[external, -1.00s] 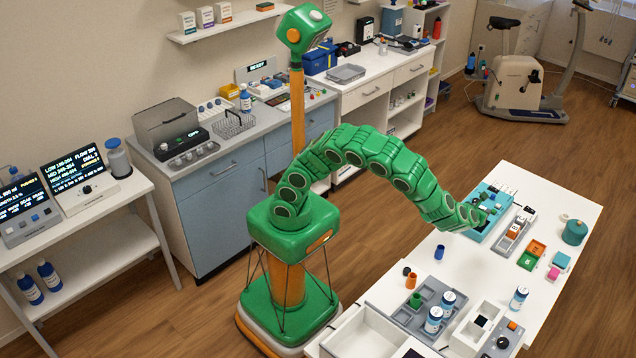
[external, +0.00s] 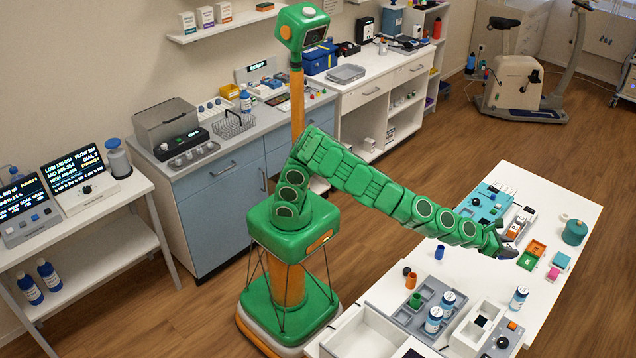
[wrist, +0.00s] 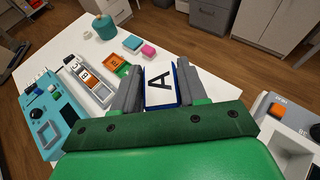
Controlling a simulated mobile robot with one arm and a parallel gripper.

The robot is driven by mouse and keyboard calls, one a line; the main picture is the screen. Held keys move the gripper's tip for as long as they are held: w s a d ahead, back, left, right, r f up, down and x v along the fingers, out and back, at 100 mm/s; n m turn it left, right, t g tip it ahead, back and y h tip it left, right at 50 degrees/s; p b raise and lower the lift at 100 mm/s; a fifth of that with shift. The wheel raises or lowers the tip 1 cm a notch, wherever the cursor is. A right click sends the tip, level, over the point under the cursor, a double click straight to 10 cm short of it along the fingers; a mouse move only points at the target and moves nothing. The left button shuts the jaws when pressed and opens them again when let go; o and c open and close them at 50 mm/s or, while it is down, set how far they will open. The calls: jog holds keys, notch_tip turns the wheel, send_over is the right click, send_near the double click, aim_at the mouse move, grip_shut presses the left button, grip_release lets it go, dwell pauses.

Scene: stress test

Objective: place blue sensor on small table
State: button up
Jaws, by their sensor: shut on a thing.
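My gripper (external: 508,247) is over the white table (external: 545,193), beside the orange and green tray. Which table the task calls small is not clear.
A teal case (external: 482,203), a grey lettered rack (external: 519,224), an orange and green tray (external: 532,254), a pink block (external: 553,273) and a green pot (external: 574,232) stand nearby. A blue cylinder (external: 439,252) and a labelled bottle (external: 519,297) stand closer. Bare table lies between them.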

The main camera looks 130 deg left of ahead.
jog(key=w+d+r+m+t+h, duration=0.1)
jog(key=w+d+r+m+h, duration=0.1)
jog(key=d, duration=0.6)
jog(key=w+d+r+m+t+h, duration=0.1)
jog(key=d+r+m+h, duration=0.3)
jog(key=d, duration=0.4)
jog(key=w+d+r+m+t+h, duration=0.2)
jog(key=w+d+r+m+h, duration=0.1)
jog(key=d, duration=0.5)
jog(key=shift+w+h, duration=0.3)
jog(key=shift+s, duration=0.1)
